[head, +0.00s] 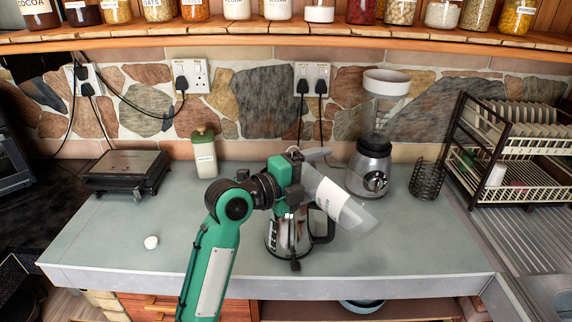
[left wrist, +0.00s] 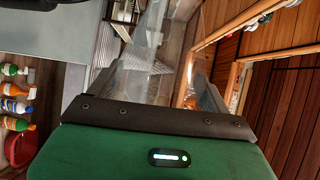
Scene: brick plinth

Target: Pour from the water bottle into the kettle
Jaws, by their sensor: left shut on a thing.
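My left gripper (head: 305,178) is shut on the clear water bottle (head: 358,215), which has a white label. The bottle is held tilted above the counter, sloping down to the right, with one end hidden by the gripper. I cannot tell whether water is flowing. The bottle also shows as a clear shape between the fingers in the left wrist view (left wrist: 148,45). The silver kettle (head: 288,240), with a black handle on its right, stands on the counter below the gripper. My gripper and the bottle hide its top. My right gripper is not in view.
A small white cap (head: 151,242) lies on the counter (head: 110,255) at the left. A grill (head: 125,170), a green-lidded container (head: 205,155), a blender (head: 370,168), a black wire holder (head: 427,178) and a dish rack (head: 510,150) stand around. The counter's front left is mostly clear.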

